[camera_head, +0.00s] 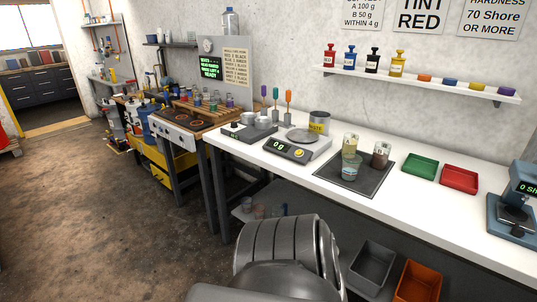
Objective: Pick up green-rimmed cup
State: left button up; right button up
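Three small cups stand on a dark square mat (374,190) on the white bench. The front clear cup (350,169) has a pale teal-green tint near its rim, but it is too small to be sure of the rim colour. A yellowish cup (350,143) stands just behind it, and the two overlap in the picture. A brown-filled cup (381,156) stands to their right. Neither of my grippers is in view. A thick grey link of my own arm shows at the bottom middle, below the bench edge.
A scale (297,147) reading 0 g stands left of the mat, with a grey tin (319,122) behind it. A green tray (420,166) and a red tray (459,179) lie to the right. A blue device (515,205) stands at the right edge. Bins (418,281) sit below.

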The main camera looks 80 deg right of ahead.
aim_at(351, 164)
jog(key=u, duration=0.1)
jog(key=k, duration=1)
jog(key=z, duration=0.6)
